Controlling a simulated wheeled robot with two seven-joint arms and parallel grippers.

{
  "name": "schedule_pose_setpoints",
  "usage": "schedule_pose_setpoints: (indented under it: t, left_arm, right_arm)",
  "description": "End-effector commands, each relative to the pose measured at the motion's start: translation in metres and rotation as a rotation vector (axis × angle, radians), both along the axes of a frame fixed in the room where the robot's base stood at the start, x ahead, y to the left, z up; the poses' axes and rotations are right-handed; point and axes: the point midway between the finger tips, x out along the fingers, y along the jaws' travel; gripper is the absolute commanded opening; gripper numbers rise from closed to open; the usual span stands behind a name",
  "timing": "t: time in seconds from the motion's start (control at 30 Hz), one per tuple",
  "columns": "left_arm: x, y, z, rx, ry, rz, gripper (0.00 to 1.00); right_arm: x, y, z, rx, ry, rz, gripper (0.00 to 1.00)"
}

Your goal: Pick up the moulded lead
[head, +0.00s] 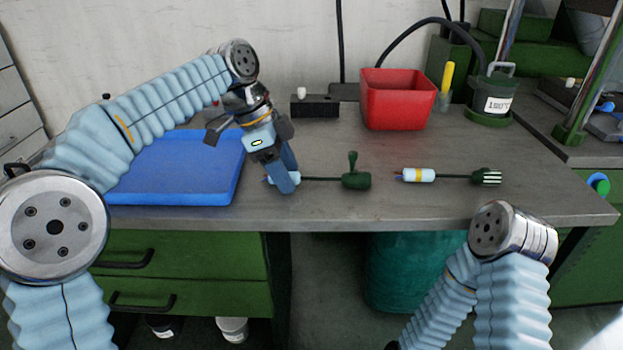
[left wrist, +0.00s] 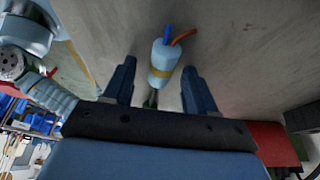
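Two leads lie on the grey bench. The left lead has a dark green moulded end (head: 356,180) with an upright green stem, a thin dark cable and a light blue sleeve at its other end. In the left wrist view this light blue sleeve (left wrist: 163,60) has a yellow band, with blue and orange wires sticking out. My left gripper (head: 283,185) points down over the sleeve and partly hides it. Its fingers (left wrist: 158,72) stand open on both sides of the sleeve, with gaps. The right lead has a banded white-blue sleeve (head: 418,175) and a ribbed green end (head: 487,177). My right gripper is out of view.
A blue tray (head: 180,193) lies left of my left gripper. A red bin (head: 398,100), a black block (head: 315,105), a cup with a yellow-handled tool (head: 446,82) and a dark green pot (head: 491,104) stand behind. The bench front edge is close to the leads.

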Motion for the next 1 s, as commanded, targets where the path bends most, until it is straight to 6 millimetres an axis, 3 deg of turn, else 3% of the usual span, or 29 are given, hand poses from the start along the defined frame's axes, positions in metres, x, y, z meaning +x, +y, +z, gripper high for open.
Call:
schedule_pose_setpoints:
  t: [0.03,0.37,0.73,1.0]
  left_arm:
    - [0.000,0.000,0.000,0.000,0.000,0.000,0.50]
    - [0.000,0.000,0.000,0.000,0.000,0.000,0.00]
    - [0.000,0.000,0.004,0.000,0.000,0.000,0.00]
    - [0.001,0.000,0.028,-0.001,-0.001,0.000,0.00]
  right_arm:
    - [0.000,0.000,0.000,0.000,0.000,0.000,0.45]
    - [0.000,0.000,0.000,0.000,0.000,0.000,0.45]
    - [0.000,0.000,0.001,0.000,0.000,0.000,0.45]
    - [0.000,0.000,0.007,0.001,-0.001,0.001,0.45]
